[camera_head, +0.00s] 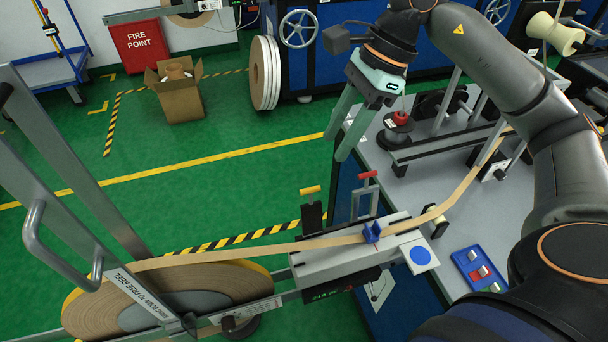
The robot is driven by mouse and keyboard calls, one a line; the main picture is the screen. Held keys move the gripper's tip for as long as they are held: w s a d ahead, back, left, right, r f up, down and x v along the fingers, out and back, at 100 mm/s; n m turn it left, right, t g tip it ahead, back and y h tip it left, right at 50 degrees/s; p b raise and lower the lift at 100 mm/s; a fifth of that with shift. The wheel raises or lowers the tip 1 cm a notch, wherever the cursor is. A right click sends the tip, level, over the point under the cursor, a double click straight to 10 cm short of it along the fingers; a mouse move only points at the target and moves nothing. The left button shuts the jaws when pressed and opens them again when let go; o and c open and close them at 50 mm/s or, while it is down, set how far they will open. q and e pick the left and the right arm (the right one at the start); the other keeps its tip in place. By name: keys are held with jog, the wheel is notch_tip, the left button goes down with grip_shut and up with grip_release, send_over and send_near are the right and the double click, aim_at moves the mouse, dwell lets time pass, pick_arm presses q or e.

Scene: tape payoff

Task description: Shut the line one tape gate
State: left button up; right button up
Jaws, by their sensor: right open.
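A brown tape (300,246) runs from the large reel (105,307) at lower left over a grey block (335,263) to the bench machine. A small blue piece (371,232) stands on this block at the tape. I cannot tell for certain which part is the line one gate, or whether it is open. A red-topped handle (368,176) and a yellow-topped one (311,190) stand behind the block. My right gripper (340,144) is open and empty, pointing down above and behind the block, apart from it. My left gripper is out of view.
A grey frame with a bar handle (62,245) rises at the left, over the reel. A blue tray (478,268) with small parts lies on the bench (400,190) at right. A cardboard box (180,98) stands on the green floor, which is largely clear.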

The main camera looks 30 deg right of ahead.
aim_at(311, 188)
jog(key=p+x, duration=0.1)
jog(key=x, duration=1.1)
jog(key=shift+s+a+f, duration=0.1)
jog(key=shift+a, duration=0.1)
grip_shut()
dwell(0.9)
